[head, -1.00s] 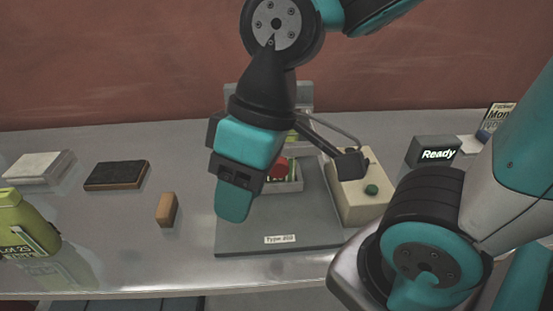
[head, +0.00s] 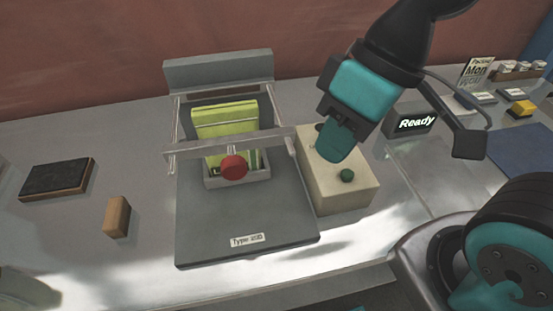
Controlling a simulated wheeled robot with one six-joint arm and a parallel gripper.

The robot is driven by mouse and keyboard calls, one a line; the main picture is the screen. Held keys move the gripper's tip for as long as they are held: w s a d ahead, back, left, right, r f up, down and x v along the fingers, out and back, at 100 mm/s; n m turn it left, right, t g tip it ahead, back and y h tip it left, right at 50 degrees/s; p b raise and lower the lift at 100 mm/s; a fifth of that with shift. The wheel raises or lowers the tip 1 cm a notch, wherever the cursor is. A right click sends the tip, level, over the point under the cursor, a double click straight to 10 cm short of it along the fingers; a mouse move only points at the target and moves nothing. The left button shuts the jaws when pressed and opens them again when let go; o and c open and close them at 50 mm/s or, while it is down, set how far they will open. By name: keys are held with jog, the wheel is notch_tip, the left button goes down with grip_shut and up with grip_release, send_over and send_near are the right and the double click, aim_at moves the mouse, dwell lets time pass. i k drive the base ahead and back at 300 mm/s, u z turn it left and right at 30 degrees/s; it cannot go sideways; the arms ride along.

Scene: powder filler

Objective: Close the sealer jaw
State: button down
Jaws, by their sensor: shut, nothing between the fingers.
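The sealer is a grey machine with a flat base plate (head: 250,222) labelled "Type" something and a grey back block. Its jaw is a horizontal grey bar (head: 195,148) across the front, with a red round knob (head: 233,167) at its middle. A yellow-green pouch (head: 224,125) stands upright behind the bar in a small grey tray (head: 262,176). My gripper (head: 335,148) is shut and empty. It is right of the jaw, above the cream control box (head: 330,190) and apart from the red knob.
A tan block (head: 117,216) and a dark flat pad (head: 57,178) lie on the left. A blue mat (head: 525,150) lies at the right. The front bench strip is clear.

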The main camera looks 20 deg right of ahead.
aim_at(233, 168)
jog(key=z, duration=0.05)
jog(key=k, duration=0.8)
jog(key=u, duration=1)
